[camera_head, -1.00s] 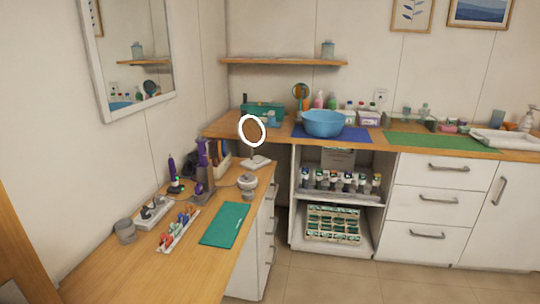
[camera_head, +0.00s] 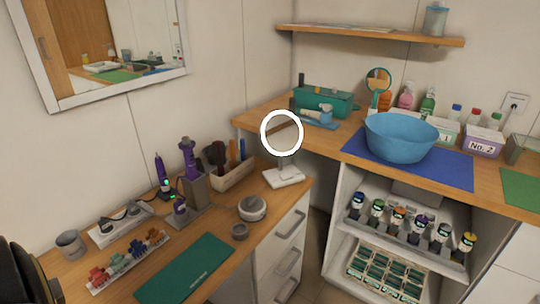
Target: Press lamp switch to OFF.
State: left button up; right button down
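The lamp (camera_head: 262,133) is a bright white ring on a short stem. Its white square base (camera_head: 284,177) stands at the far right end of the left wooden counter, near the corner. The ring looks lit. I cannot make out a switch on the base at this size. Neither of my grippers shows. A dark rounded part at the lower left edge looks like a piece of my arm, with no fingers visible.
A green mat (camera_head: 185,270) lies nearer. A blue bowl (camera_head: 401,137) sits on the right counter.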

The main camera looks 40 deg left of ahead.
aim_at(285, 177)
jog(key=u, duration=0.8)
jog(key=i, duration=1.3)
jog(key=u, duration=0.75)
